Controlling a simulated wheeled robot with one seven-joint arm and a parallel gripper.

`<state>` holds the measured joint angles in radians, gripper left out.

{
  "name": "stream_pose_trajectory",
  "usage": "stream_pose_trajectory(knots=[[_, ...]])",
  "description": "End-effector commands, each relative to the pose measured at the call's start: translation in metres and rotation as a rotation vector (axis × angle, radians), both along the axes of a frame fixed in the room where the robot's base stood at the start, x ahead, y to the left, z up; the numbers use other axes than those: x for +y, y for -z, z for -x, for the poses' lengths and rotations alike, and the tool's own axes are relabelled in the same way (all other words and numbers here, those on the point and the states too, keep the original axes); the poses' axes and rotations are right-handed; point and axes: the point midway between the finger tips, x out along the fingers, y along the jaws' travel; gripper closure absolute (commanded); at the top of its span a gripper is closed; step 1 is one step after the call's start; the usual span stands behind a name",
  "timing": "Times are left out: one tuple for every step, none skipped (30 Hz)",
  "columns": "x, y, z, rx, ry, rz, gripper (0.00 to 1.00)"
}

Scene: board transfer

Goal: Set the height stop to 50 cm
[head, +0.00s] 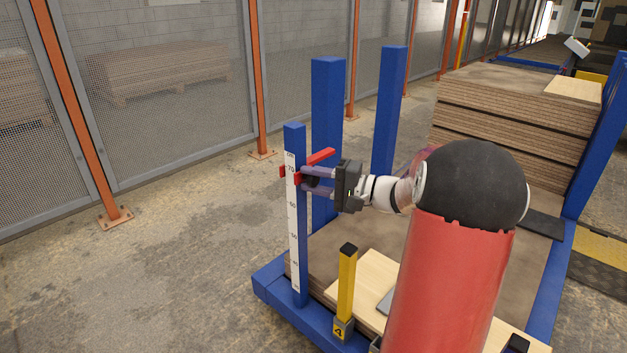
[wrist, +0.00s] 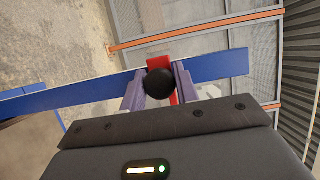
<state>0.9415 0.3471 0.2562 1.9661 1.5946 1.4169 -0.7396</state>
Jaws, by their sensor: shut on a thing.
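The height stop is a red slider (head: 321,157) on a blue post (head: 294,136) with a white scale (head: 293,220) in cm. Its red pointer sits close to the 70 mark, well above the 50 mark. In the wrist view the red stop (wrist: 160,61) wraps the blue post (wrist: 222,65), and a round black knob (wrist: 159,83) is on it. My gripper (head: 308,181) is at the stop, coming from the right. In the wrist view my gripper's (wrist: 159,90) two purple-grey fingers are shut on the black knob, one on each side.
The post stands on a blue cart frame (head: 283,302). A yellow post (head: 347,285) marked 4 stands right of the scale. Two taller blue posts (head: 327,120) (head: 388,100) rise behind. Board stacks (head: 510,125) lie at the back right. Floor left of the cart is clear.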

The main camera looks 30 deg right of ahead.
Motion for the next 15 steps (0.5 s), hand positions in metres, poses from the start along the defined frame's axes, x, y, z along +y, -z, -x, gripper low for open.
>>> stream_pose_trajectory(knots=[[0.000,0.007,0.000,0.001,-0.001,0.000,1.00],[0.000,0.010,0.000,0.001,-0.001,0.000,1.00],[0.001,0.015,0.000,0.001,-0.002,0.000,1.00],[0.001,0.020,0.000,0.001,-0.002,0.000,1.00],[0.001,0.025,0.000,0.002,-0.002,-0.001,1.00],[0.001,0.032,0.000,0.002,-0.003,-0.001,1.00],[0.001,0.038,0.000,0.003,-0.003,0.000,1.00],[0.001,0.044,0.000,0.003,-0.002,0.000,1.00],[0.001,0.052,0.000,0.003,-0.002,0.000,1.00],[0.001,0.058,0.000,0.003,-0.002,0.000,1.00],[0.000,0.064,0.001,0.003,-0.002,0.000,1.00],[0.001,0.071,0.001,0.003,-0.002,0.000,1.00],[0.001,0.075,0.000,0.002,-0.002,0.001,1.00],[0.001,0.078,0.000,0.002,-0.002,0.001,1.00],[0.001,0.081,0.000,0.002,-0.003,0.001,1.00]])
